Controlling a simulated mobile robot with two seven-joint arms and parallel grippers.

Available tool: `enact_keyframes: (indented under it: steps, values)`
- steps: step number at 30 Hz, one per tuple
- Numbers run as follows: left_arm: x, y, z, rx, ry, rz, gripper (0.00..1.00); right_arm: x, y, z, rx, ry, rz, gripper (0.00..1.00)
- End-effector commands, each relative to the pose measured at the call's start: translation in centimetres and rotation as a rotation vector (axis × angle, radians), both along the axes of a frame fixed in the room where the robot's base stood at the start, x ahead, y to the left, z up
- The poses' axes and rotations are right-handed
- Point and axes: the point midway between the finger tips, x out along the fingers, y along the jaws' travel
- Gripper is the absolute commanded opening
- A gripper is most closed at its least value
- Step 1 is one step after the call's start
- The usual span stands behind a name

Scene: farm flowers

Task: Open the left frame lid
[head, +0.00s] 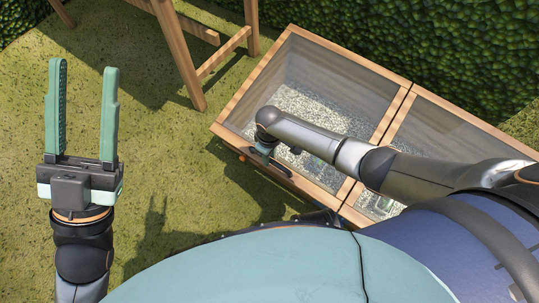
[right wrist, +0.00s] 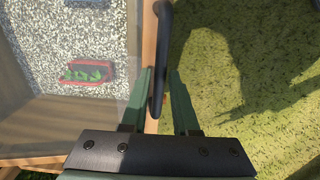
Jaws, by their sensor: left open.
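The left frame lid (head: 250,90) is a glass pane in a wooden border on the cold frame. It looks shut, in line with the right lid. A black bar handle (right wrist: 160,30) sits at its front edge in the right wrist view. My right gripper (right wrist: 161,72) has its fingers on either side of this handle, with a gap to the right finger. In the head view my right gripper (head: 263,152) is over the front edge, its fingers mostly hidden by the arm. My left gripper (head: 84,66) is open and empty over the grass at the left.
The right frame lid (head: 460,117) adjoins on the right, partly behind my right arm. A wooden stand (head: 180,55) is behind and left of the cold frame. A hedge (head: 430,45) runs along the back. Grass at the left is clear.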

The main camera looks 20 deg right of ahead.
Motion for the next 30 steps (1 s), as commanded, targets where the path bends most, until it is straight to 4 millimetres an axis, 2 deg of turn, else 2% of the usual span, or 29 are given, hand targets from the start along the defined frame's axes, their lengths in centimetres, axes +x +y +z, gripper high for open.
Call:
enact_keyframes:
  steps: [1, 7, 30]
  values:
    - [0.00, 0.02, 0.03, -0.002, -0.001, 0.001, 0.50, -0.01, -0.01, 0.00, 0.000, 0.000, 0.000, 0.22]
    - [0.00, 0.05, 0.05, -0.001, -0.002, 0.001, 0.50, -0.01, -0.02, -0.01, 0.000, 0.000, 0.000, 0.00]
    - [-0.02, 0.02, -0.06, 0.010, -0.002, -0.001, 0.50, -0.02, -0.05, -0.03, -0.001, 0.001, -0.001, 0.00]
